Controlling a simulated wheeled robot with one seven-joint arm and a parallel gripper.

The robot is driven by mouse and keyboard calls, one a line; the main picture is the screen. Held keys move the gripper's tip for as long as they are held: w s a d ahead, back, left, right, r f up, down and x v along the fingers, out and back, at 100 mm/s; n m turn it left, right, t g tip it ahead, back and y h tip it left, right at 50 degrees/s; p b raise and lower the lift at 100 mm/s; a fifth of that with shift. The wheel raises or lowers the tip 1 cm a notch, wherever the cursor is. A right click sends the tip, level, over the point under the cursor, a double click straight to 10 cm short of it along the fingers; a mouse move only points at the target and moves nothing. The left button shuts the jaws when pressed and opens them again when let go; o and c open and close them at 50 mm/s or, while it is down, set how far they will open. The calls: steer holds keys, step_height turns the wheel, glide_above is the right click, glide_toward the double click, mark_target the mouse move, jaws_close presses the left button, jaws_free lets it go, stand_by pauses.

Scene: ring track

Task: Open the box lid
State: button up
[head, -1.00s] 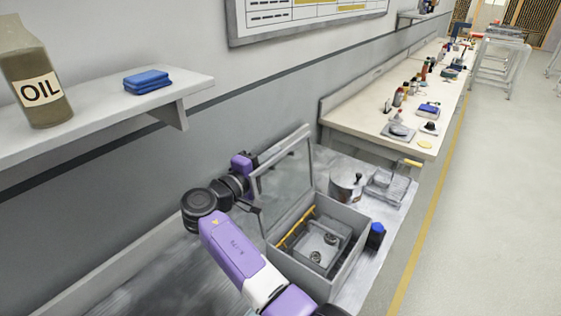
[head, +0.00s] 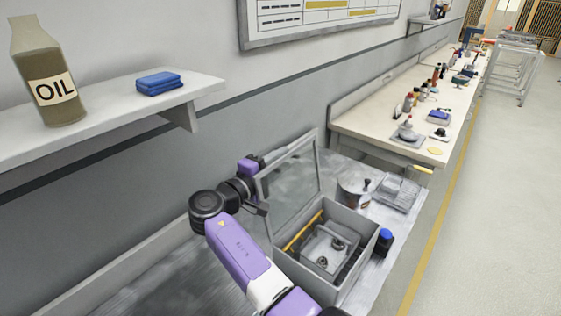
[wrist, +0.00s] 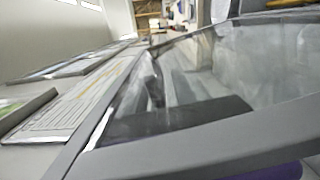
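The grey box (head: 358,221) stands on the bench in the head view, with small parts and a yellow-edged strip inside. Its lid (head: 291,187), a grey frame with a clear pane, stands raised and steeply tilted along the box's left side. In the wrist view the lid frame (wrist: 200,146) crosses close in front of the camera, and its pane fills the right. My gripper (head: 262,207) is at the left of the lid, close to its frame. Its fingers are too small and partly hidden to tell whether they touch the lid or are open.
A metal pot (head: 353,188), a wire basket (head: 397,192) and a dark jar with a blue cap (head: 384,241) stand around the box. A shelf (head: 100,118) holds an oil bottle (head: 48,75) and blue cloths (head: 159,82). The wall is close behind my arm.

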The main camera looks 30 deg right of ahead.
steer(key=b+v, duration=0.1)
steer(key=v, duration=0.6)
steer(key=shift+s+a, duration=0.1)
steer(key=shift+a, duration=0.2)
